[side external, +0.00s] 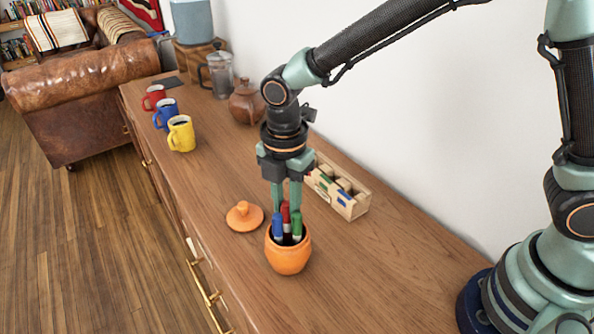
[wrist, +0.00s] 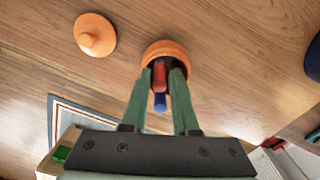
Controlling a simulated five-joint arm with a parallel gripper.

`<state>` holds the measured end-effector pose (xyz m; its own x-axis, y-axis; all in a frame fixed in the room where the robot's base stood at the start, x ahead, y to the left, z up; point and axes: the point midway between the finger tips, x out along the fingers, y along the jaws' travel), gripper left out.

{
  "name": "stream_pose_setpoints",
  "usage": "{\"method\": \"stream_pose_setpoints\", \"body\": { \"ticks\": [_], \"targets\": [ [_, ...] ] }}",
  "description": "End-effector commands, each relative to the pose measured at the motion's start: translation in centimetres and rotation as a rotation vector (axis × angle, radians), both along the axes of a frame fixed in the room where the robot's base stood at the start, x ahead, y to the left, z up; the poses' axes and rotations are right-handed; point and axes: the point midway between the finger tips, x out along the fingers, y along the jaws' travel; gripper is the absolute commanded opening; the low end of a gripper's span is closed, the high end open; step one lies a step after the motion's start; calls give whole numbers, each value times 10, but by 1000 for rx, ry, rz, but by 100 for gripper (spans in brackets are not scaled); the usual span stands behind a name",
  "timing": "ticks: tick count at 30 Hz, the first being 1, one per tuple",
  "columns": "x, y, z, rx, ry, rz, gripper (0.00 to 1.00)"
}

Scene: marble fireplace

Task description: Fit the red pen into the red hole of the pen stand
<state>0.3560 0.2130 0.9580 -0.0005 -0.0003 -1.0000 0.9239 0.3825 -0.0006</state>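The red pen (side external: 285,212) stands in an orange pot (side external: 288,262) between a blue pen (side external: 278,226) and a green pen (side external: 297,227). My gripper (side external: 286,208) points down over the pot, its fingers on either side of the red pen's top. In the wrist view the red pen (wrist: 159,76) shows between the fingertips (wrist: 163,74); I cannot tell whether they press on it. The green pen is hidden there, and the blue pen (wrist: 160,101) shows below the red one. A pale wooden stand with coloured marks (side external: 340,190), seemingly the pen stand, lies behind my gripper; its holes are unclear.
An orange lid (side external: 244,216) lies left of the pot. Red (side external: 153,97), blue (side external: 166,114) and yellow (side external: 181,134) mugs stand at the far left of the wooden top. A brown teapot (side external: 246,103) and a glass press (side external: 220,75) stand near the wall. The right front is clear.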

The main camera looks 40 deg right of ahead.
Motion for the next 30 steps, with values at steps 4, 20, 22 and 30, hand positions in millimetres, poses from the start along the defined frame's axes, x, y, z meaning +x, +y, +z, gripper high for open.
{"method": "stream_pose_setpoints", "body": {
  "ticks": [4,20,22,30],
  "targets": [
    [0,0,-2,0,0,0,28],
    [0,0,-1,0,-1,0,0],
    [0,0,-1,0,-1,0,0],
    [0,0,-1,0,-1,0,0]
  ]
}}
